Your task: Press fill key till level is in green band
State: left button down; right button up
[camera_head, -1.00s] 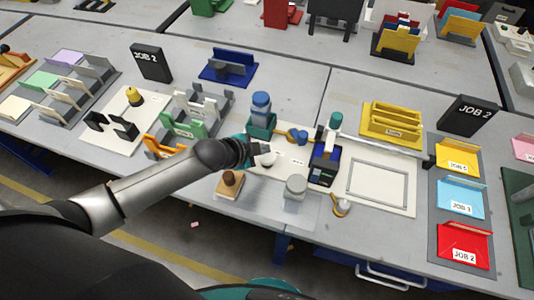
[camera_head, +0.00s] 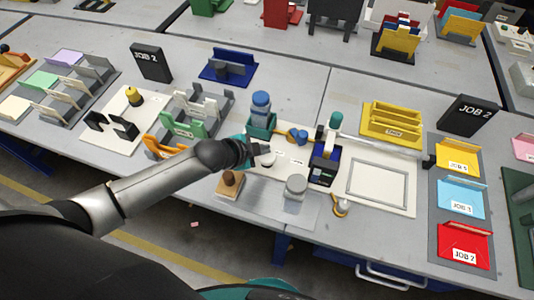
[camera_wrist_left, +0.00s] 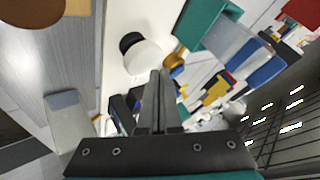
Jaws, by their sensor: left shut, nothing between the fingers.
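My left gripper (camera_head: 250,153) is shut and empty, over the white plotter board (camera_head: 384,201). A small white round knob (camera_head: 267,159) sits just beside the fingertips. In the left wrist view, a white dome (camera_wrist_left: 144,57) with a black part is just beyond my shut fingertips (camera_wrist_left: 158,78); whether they touch it I cannot tell. I see no label marking it as the fill key. A blue bottle (camera_head: 261,104) stands in a teal holder (camera_head: 261,125) behind the gripper. No green band or level can be made out. My right gripper is not in view.
A dark blue carriage (camera_head: 325,163) with a teal-topped pen stands to the right. A green and white rack (camera_head: 185,122) is left, a yellow tray (camera_head: 392,120) right.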

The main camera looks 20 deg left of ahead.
aim_at(263, 157)
pick_arm(q)
jog(key=shift+f, duration=0.3)
jog(key=shift+f+b, duration=0.55)
jog(key=shift+f, duration=0.15)
dwell(0.7)
jog(key=shift+r, duration=0.15)
jog(key=shift+r+p, duration=1)
jog(key=shift+p, duration=0.25)
notch_tip(263, 157, up, 5)
jog(key=p, duration=0.5)
dwell(0.7)
